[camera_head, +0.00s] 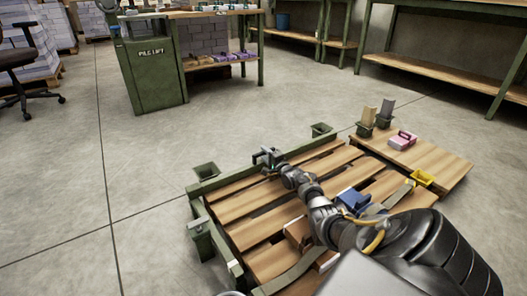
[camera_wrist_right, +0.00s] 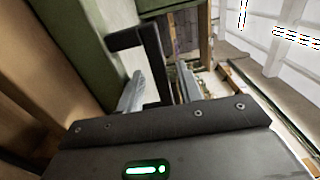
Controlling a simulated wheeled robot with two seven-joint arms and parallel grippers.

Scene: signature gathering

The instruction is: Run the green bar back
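The green bar (camera_head: 229,178) runs along the far edge of the slatted wooden pallet (camera_head: 250,203). It also shows at the upper left of the right wrist view (camera_wrist_right: 82,45), with a dark bracket-shaped handle (camera_wrist_right: 148,40) on it. My right gripper (camera_head: 270,157) is at the far edge, near the middle of the bar. In the right wrist view its two fingers (camera_wrist_right: 160,88) stand apart, with one leg of the handle seen between them. I cannot tell whether they touch the handle. My arm hides part of the pallet. My left gripper is not in view.
Green posts and sockets (camera_head: 207,172) stand at the pallet's corners. A side board (camera_head: 440,165) holds a pink item (camera_head: 402,140).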

